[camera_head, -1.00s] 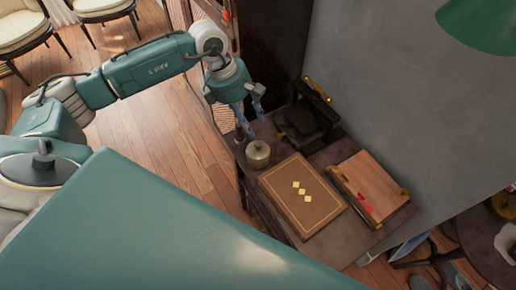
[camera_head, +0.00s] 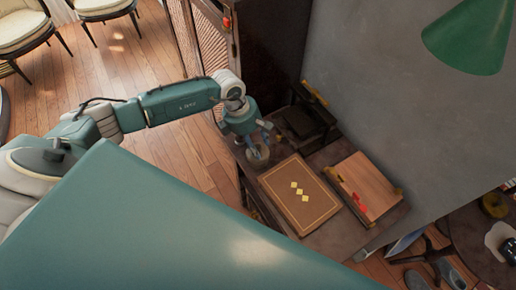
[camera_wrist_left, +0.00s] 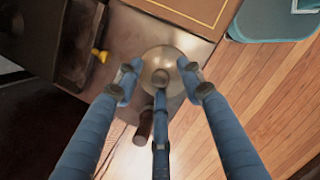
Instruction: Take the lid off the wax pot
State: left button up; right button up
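The wax pot (camera_head: 258,156) is a small round metallic pot near the left edge of the dark table (camera_head: 334,236). In the left wrist view its round lid (camera_wrist_left: 166,58) shows from above with a knob in the middle. My left gripper (camera_head: 259,147) is over the pot. In the left wrist view its blue fingers (camera_wrist_left: 160,78) are spread around the lid, with gaps between the fingertips and the knob. Whether a fingertip touches the rim I cannot tell. My right gripper is in neither view.
A brown book or box with yellow diamonds (camera_head: 299,196) lies right beside the pot. A wooden box with a red mark (camera_head: 366,184) and a dark device (camera_head: 303,124) stand behind it. A dark handle (camera_wrist_left: 144,126) is close by the fingers.

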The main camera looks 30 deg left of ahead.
pick_arm(q)
jog(key=shift+c, duration=0.5)
grip_shut()
